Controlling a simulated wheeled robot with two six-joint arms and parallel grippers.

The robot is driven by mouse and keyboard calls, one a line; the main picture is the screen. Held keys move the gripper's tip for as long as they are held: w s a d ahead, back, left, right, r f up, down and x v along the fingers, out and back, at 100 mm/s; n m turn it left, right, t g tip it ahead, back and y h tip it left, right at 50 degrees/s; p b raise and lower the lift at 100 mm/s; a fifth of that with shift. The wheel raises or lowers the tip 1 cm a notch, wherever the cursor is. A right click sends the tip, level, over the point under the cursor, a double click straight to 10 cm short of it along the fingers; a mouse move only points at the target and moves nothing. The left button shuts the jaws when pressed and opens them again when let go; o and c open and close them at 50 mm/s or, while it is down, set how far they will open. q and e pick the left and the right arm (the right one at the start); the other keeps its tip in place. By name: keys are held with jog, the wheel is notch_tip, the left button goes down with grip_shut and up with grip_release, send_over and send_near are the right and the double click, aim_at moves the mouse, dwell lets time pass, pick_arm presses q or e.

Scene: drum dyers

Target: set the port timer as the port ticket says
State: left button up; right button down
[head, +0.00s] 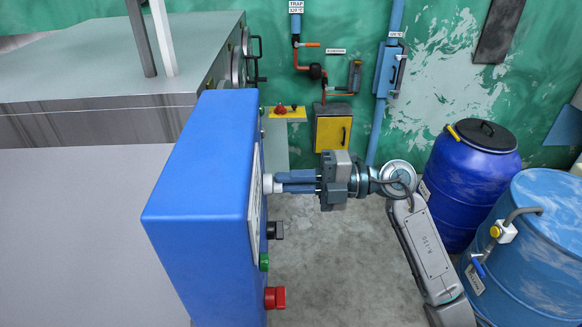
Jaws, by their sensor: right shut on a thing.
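A blue control cabinet (200,215) stands in the middle, its control face turned to the right and seen almost edge-on. My right gripper (277,183) reaches it from the right, its fingers level. It is shut on a white knob (267,184) on that face, which I take to be the timer knob. Its setting and any scale cannot be read from this angle. A pale plate (256,205) on the same face is too oblique to read. I cannot make out a port ticket. My left gripper is not in view.
Below the white knob, a black knob (274,230), a green button (264,262) and a red knob (275,298) stick out. Blue drums (468,180) stand at the right. Pipes and a yellow box (332,131) line the back wall. Bare floor lies between cabinet and drums.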

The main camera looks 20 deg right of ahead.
jog(key=shift+m+p, duration=0.7)
jog(key=c, duration=1.5)
grip_release()
jog(key=shift+b+v, duration=3.1)
jog(key=shift+v, duration=2.3)
